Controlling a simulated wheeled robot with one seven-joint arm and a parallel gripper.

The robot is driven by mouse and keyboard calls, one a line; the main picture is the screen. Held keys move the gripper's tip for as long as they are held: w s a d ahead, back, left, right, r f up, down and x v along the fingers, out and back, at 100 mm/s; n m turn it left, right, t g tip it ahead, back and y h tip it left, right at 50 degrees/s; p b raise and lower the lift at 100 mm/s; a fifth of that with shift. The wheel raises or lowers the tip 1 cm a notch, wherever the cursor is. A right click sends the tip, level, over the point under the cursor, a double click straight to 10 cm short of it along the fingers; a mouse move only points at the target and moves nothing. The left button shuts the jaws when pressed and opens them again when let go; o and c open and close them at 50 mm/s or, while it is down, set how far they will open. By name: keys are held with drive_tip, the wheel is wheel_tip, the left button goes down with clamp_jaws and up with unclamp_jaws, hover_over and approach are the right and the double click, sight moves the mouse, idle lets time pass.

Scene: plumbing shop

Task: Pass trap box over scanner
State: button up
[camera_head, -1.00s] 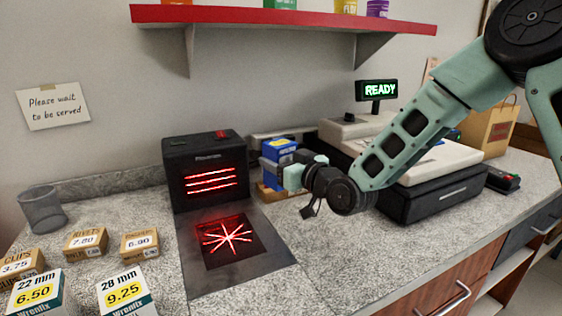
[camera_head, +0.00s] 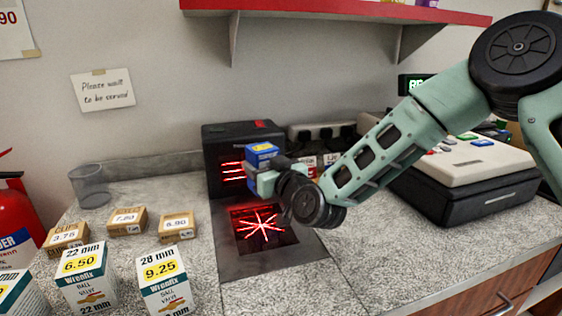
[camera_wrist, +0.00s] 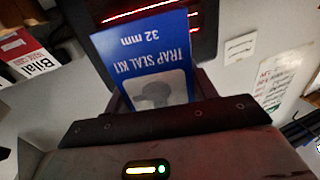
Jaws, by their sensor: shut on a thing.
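The scanner has a black upright housing (camera_head: 233,134) with red lines and a flat plate (camera_head: 232,262) with a red star-shaped beam window (camera_head: 262,228). In the head view the box appears in front of the upright housing and above the window. The box and gripper hide part of the red lines.
Small price-marked cartons (camera_head: 127,221) and larger valve boxes (camera_head: 84,278) stand left of the scanner. A mesh cup (camera_head: 90,186) is behind them. A till (camera_head: 470,180) stands to the right. A red shelf (camera_head: 340,13) hangs above. The counter right of the plate is clear.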

drive_tip(key=shift+s+a, duration=0.35)
drive_tip(key=shift+a, duration=0.5)
drive_tip(key=shift+s+d+r, duration=0.1)
drive_tip(key=shift+s+r, duration=0.05)
drive_tip(key=shift+r, duration=0.2)
drive_tip(key=s+d+r+p, duration=0.3)
drive_tip(key=s+r, duration=0.6)
drive_tip(key=s, duration=0.3)
drive_tip(key=shift+d+r+p, duration=0.2)
drive_tip(key=shift+p, duration=0.65)
